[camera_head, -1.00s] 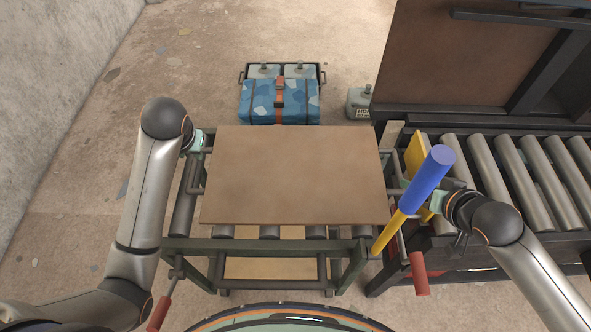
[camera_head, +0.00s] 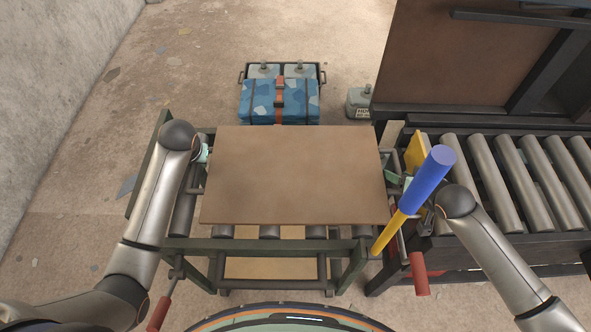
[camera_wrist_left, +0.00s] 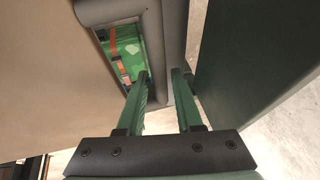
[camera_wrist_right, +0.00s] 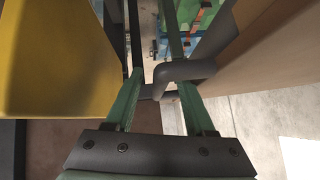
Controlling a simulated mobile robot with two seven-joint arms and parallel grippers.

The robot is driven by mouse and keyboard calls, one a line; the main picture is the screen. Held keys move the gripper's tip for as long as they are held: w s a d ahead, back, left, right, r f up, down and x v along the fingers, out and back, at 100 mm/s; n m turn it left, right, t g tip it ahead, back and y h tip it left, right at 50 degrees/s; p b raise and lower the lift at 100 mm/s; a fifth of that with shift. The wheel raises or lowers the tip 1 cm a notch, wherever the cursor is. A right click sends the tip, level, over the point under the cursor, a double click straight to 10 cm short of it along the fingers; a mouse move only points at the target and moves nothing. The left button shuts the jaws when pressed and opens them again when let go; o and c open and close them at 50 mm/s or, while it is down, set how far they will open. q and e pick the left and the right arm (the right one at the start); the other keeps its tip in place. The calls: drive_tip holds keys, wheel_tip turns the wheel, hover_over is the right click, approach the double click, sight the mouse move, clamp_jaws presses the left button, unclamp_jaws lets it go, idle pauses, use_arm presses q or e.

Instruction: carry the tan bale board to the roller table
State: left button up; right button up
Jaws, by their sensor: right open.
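The tan bale board (camera_head: 295,175) lies flat across a green-framed roller stand in front of me, with bar handles at its left and right sides. The roller table (camera_head: 505,185) is to the right. My left gripper (camera_head: 204,153) is at the board's left handle (camera_wrist_left: 177,45); its fingers straddle the bar, but I cannot tell whether they press on it. My right gripper (camera_head: 397,182) is open at the board's right side. In the right wrist view the right handle (camera_wrist_right: 187,70) reaches between its fingers. The blue and yellow post partly hides this gripper in the head view.
A blue and yellow post (camera_head: 425,180) stands by the right gripper, beside a yellow plate (camera_head: 416,152). A blue patterned case (camera_head: 280,102) and a grey weight (camera_head: 360,102) are on the floor behind. A tall brown panel (camera_head: 460,60) stands behind the roller table.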

use_arm(q)
drive_tip(key=c, duration=0.5)
use_arm(e)
drive_tip(key=c, duration=0.5)
use_arm(q)
clamp_jaws()
use_arm(e)
clamp_jaws()
use_arm(q)
drive_tip(key=shift+w+r, duration=0.1)
drive_tip(key=shift+r, duration=0.15)
use_arm(e)
drive_tip(key=shift+w+r, duration=0.1)
drive_tip(key=shift+r, duration=0.15)
